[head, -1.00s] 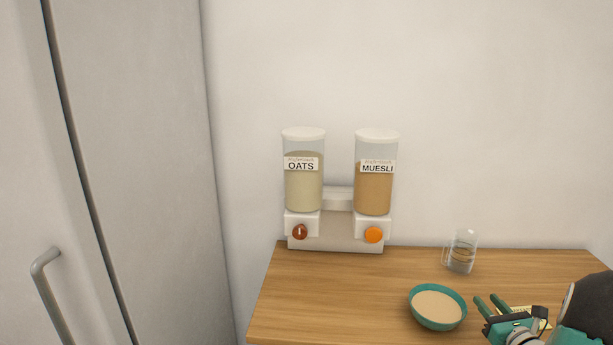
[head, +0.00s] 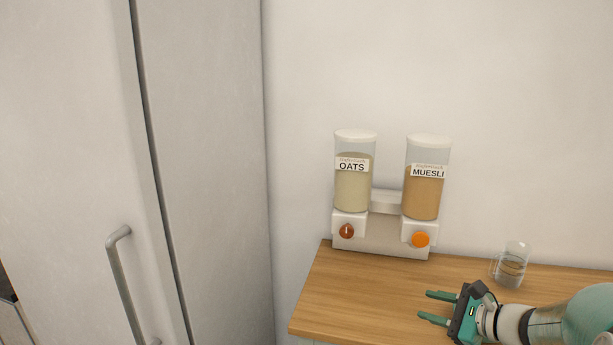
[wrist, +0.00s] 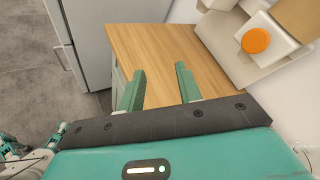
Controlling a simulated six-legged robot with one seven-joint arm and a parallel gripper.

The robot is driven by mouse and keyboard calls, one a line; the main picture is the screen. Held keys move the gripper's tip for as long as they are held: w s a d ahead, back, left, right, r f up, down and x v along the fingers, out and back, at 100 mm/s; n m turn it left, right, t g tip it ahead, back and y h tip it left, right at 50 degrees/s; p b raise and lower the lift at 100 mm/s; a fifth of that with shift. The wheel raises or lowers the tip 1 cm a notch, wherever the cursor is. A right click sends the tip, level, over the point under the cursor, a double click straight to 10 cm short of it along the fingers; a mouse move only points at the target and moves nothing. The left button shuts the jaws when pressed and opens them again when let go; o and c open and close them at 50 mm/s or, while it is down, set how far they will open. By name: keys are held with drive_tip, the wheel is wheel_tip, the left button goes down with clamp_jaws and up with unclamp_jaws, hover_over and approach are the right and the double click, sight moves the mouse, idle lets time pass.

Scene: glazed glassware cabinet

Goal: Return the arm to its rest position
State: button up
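My gripper (head: 437,308) is open and empty, its two green fingers apart and pointing left over the wooden counter in the head view. In the wrist view its fingers (wrist: 160,85) are spread with only counter and cabinet edge behind them. My arm comes in from the lower right of the head view. The gripper is in front of and below the muesli dispenser (head: 423,185), apart from it.
The oats dispenser (head: 353,180) stands left of the muesli one on the wooden counter (head: 345,290). A glass mug (head: 512,265) stands behind my arm. A tall grey cabinet or fridge with a handle (head: 125,280) is at left. Grey floor (wrist: 30,70) shows in the wrist view.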

drive_tip(key=s+a+r+n+g+h, duration=0.2)
drive_tip(key=s+a+n+g, duration=0.4)
drive_tip(key=s+a+n, duration=0.65)
drive_tip(key=s+a+r+n+h, duration=0.1)
drive_tip(key=s+a+n+h, duration=0.1)
drive_tip(key=s+n+h, duration=0.4)
drive_tip(key=s+n, duration=0.1)
drive_tip(key=n, duration=0.2)
drive_tip(key=shift+s+r, duration=0.15)
drive_tip(key=shift+r, duration=0.2)
